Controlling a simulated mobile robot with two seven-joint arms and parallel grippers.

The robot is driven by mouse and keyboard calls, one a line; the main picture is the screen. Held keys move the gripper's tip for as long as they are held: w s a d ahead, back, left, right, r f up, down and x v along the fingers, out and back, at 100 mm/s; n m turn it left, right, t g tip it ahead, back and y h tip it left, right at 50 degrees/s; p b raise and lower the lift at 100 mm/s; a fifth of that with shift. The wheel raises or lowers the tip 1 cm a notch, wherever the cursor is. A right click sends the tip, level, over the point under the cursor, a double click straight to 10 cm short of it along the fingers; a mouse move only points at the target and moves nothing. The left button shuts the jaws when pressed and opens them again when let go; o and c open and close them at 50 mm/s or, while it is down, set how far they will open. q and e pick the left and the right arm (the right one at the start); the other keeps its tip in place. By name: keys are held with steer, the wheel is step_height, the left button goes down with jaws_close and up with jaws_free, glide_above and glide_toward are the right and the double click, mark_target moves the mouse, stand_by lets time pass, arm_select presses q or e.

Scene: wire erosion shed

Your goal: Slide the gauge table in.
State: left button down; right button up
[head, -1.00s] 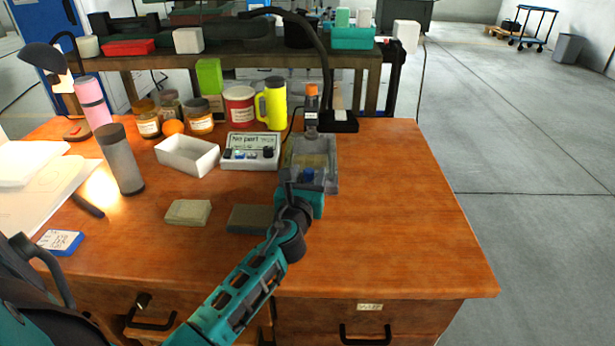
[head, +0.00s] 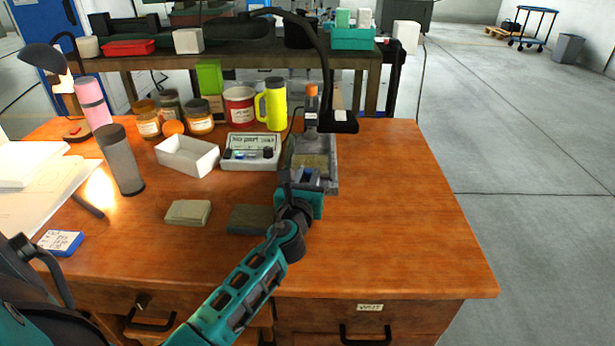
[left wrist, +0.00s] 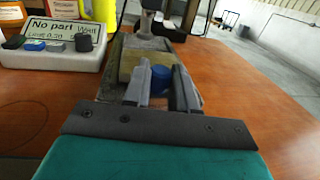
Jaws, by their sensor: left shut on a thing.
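The gauge (head: 311,118) stands at the back of the wooden bench, a dark upright with an orange top. Its low grey gauge table (head: 333,172) extends toward me, with a tan pad (head: 311,160) on it. The pad (left wrist: 131,62) also shows in the left wrist view. A blue knob (left wrist: 184,80) at the table's near end sits between the fingers of my left gripper (left wrist: 163,88). In the head view my left gripper (head: 306,184) is shut on this knob and hides much of the near end. My right gripper is out of view.
A display box (head: 250,165) reading "No part" and "Wait" stands left of the gauge. A white tray (head: 187,168), a grey cylinder (head: 120,165) and two small blocks (head: 188,212) (head: 251,219) lie further left and nearer.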

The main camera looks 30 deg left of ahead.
arm_select(q)
steer(key=x, duration=0.4)
steer(key=shift+a+b, duration=0.3)
steer(key=shift+a, duration=0.1)
steer(key=shift+w+a, duration=0.15)
steer(key=shift+w, duration=0.1)
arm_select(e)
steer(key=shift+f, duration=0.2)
arm_select(q)
steer(key=c, duration=0.9)
jaws_free()
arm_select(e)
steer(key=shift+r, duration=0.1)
arm_select(q)
steer(key=shift+s, duration=0.15)
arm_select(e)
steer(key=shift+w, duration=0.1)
arm_select(q)
steer(key=shift+s+d, duration=0.2)
steer(key=shift+s, duration=0.05)
steer(key=p+v, duration=0.1)
steer(key=v, duration=1.1)
steer(key=shift+p, duration=0.3)
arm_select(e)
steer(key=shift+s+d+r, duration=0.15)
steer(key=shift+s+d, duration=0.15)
